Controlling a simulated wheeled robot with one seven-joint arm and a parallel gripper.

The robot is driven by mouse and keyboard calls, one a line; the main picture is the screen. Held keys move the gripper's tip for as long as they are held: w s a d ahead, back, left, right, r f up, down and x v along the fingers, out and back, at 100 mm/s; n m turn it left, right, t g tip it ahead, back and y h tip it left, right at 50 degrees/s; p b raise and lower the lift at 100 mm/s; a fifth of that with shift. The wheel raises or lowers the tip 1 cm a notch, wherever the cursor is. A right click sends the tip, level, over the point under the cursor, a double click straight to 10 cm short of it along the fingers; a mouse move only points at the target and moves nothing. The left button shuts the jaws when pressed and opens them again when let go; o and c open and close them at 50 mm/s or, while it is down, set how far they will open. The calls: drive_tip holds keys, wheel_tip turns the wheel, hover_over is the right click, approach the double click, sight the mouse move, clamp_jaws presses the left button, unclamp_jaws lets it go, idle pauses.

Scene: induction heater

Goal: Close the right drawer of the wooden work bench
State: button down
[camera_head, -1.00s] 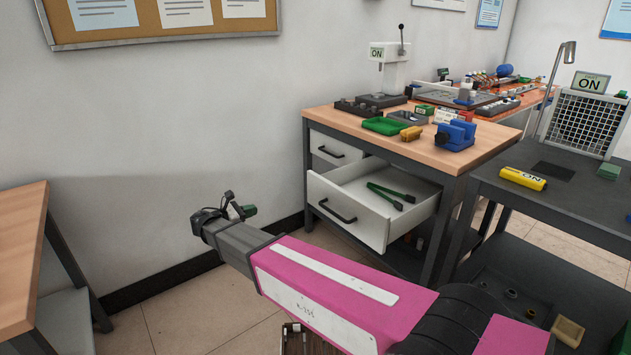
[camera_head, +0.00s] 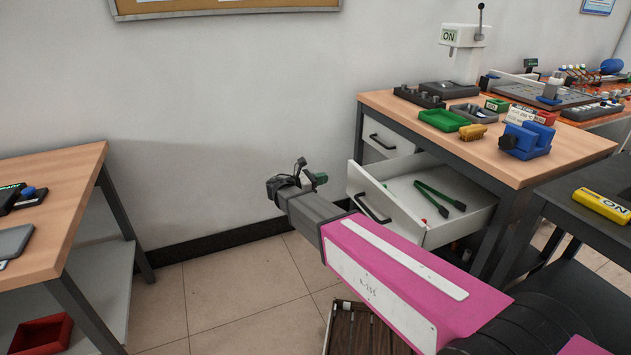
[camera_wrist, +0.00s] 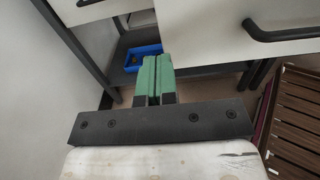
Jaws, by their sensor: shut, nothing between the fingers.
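The wooden work bench (camera_head: 470,150) has a wood top and dark metal legs. Its right drawer (camera_head: 385,207) is pulled well out, with a white front and a dark bar handle (camera_head: 372,207). Green tongs (camera_head: 440,196) lie inside. The other drawer (camera_head: 392,141) is shut. My gripper (camera_head: 320,178) is shut and empty, a little left of the open drawer's front in the head view. In the wrist view my green fingers (camera_wrist: 153,62) point forward, with a white front and its handle (camera_wrist: 285,30) at upper right. I cannot tell whether they touch it.
Another wood-topped table (camera_head: 55,195) stands at left. A dark table (camera_head: 580,210) stands at right. A slatted brown object (camera_head: 362,330) is on the floor under my arm. The wrist view shows a blue bin (camera_wrist: 143,55) low down.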

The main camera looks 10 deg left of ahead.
sight(403, 159)
drive_tip(key=x, duration=0.8)
drive_tip(key=shift+d, duration=0.15)
drive_tip(key=shift+w+d, duration=0.1)
drive_tip(key=shift+w, duration=0.1)
drive_tip(key=x, duration=2.8)
drive_tip(key=shift+w+d, duration=0.2)
drive_tip(key=shift+w, duration=0.05)
